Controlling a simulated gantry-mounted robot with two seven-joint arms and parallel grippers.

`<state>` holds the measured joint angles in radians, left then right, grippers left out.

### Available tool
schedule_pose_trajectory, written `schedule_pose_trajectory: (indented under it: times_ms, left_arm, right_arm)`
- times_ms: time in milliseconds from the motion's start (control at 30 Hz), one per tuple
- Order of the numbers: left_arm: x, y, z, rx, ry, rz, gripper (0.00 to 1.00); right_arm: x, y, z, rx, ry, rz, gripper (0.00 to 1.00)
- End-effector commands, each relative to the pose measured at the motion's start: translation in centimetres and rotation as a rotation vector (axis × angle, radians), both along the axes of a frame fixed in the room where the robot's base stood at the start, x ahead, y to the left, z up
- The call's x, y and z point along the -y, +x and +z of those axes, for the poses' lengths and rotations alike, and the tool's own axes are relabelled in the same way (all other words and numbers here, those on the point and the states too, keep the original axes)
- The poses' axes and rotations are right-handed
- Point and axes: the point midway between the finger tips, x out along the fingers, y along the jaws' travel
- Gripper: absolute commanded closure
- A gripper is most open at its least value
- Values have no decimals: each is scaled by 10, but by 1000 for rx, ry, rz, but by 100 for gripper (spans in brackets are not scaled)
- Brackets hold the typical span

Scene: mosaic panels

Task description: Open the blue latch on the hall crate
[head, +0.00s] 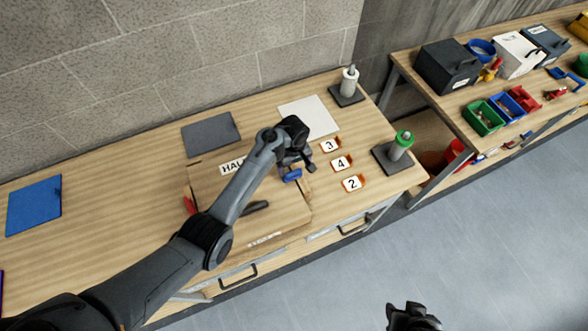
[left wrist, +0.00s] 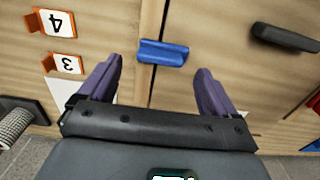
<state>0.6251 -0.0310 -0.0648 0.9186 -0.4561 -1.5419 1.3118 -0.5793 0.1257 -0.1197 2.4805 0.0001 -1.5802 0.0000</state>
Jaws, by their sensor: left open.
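The hall crate (head: 285,215) is a wooden box on the bench with a "HALL" label (head: 232,167), partly covered by my left arm. Its blue latch (head: 292,175) is on the right side of the crate's top. My left gripper (head: 298,164) is over the latch, open and empty. In the left wrist view the blue latch (left wrist: 163,52) lies between the lines of the two spread fingers (left wrist: 159,68), apart from both in the picture. The height gap is unclear. My right gripper (head: 413,318) is at the bottom edge, mostly cut off.
The crate has a dark handle (head: 255,208) and a red part (head: 189,205). Orange tags numbered 3 (head: 330,145), 4 (head: 341,162) and 2 (head: 353,183) lie right of it. A green-topped post (head: 402,144) stands beyond them. The bench left of the crate is mostly clear.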

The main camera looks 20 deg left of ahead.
Motion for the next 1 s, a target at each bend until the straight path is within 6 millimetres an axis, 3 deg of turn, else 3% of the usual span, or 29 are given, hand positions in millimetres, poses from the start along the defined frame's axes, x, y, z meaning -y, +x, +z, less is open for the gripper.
schedule_pose_trajectory:
  times_ms: [300, 700, 1000]
  left_arm:
    - [0, 0, -34, 0, 1, 0, 8]
    - [-1, 0, -38, 1, 1, 1, 10]
    - [0, 0, -38, 1, 1, 0, 56]
  right_arm:
    - [-1, 0, -4, -1, 4, -3, 57]
    - [-2, 0, -4, -1, 9, -6, 57]
    - [-2, 0, -4, -2, 8, -5, 57]
